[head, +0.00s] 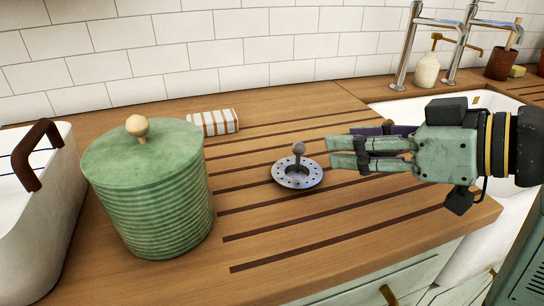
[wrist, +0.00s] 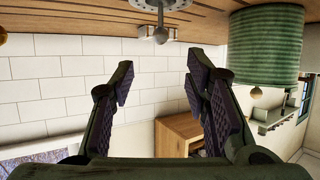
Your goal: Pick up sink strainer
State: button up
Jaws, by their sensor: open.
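The sink strainer (head: 297,173) is a round metal disc with holes and an upright knob at its centre. It lies on the wooden worktop in the middle of the head view. In the wrist view the strainer (wrist: 160,5) shows at the top edge, partly cut off, with its knob pointing down the picture. My gripper (head: 332,153) comes in from the right in the head view, its fingertips just right of the strainer and apart from it. In the wrist view my gripper (wrist: 158,72) is open, with nothing between its fingers.
A green ribbed canister (head: 155,200) with a lid stands left of the strainer. A striped cloth or packet (head: 214,122) lies behind, near the tiled wall. A white bin with brown handles (head: 40,210) is at far left. The sink (head: 490,102) and taps are at right.

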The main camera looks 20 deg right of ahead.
aim_at(303, 144)
jog(key=x, duration=0.3)
jog(key=p+x, duration=0.1)
jog(key=x, duration=0.6)
jog(key=shift+w+a+f, duration=0.15)
jog(key=shift+f, duration=0.25)
jog(key=shift+c, duration=0.2)
grip_shut()
